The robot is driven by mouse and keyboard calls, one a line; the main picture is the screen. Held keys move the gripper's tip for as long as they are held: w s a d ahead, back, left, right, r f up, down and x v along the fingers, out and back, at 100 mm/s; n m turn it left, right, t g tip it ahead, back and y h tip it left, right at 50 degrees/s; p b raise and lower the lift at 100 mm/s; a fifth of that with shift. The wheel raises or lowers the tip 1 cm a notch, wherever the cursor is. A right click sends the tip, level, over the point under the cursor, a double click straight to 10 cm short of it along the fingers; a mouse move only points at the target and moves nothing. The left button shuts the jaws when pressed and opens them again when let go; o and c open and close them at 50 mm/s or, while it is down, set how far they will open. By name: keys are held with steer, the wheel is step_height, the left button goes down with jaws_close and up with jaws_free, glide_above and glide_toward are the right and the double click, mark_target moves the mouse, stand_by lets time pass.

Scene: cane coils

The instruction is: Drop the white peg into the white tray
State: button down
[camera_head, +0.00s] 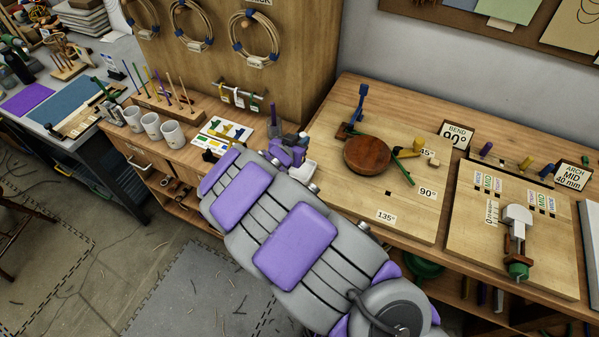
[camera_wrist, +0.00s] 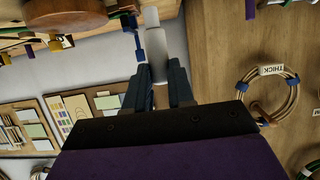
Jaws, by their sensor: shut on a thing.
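My gripper (camera_wrist: 155,88) is in the wrist view, with its two dark fingers shut on a pale, whitish peg (camera_wrist: 155,45). The peg stands out past the fingertips. In the head view my gripper (camera_head: 291,150) is over the bench near the left edge of the bending board, and my arm covers part of it. A small white thing (camera_head: 304,170) shows just below the gripper, partly hidden by my arm. It may be the white tray, but I cannot tell for sure.
A round brown wooden disc (camera_head: 367,155) and a blue upright post (camera_head: 359,104) are on the bending board (camera_head: 335,193). White mugs (camera_head: 173,134) and a peg rack (camera_head: 165,104) stand to the left. Cane coils (camera_head: 254,38) hang on the wooden panel behind.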

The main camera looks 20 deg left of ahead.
steer(key=shift+f+b, duration=2.15)
steer(key=shift+f, duration=0.25)
steer(key=c, duration=1.4)
jaws_free()
steer(key=shift+a, duration=0.2)
steer(key=shift+o, duration=0.9)
steer(key=shift+d, duration=0.1)
steer(key=o, duration=0.3)
steer(key=shift+d+r, duration=0.2)
steer(key=shift+d, duration=0.6)
steer(key=shift+o, duration=0.2)
steer(key=shift+a, duration=0.1)
steer(key=d+p+v, duration=0.1)
steer(key=p+v, duration=0.2)
steer(key=v, duration=1.4)
steer(key=shift+a, duration=0.3)
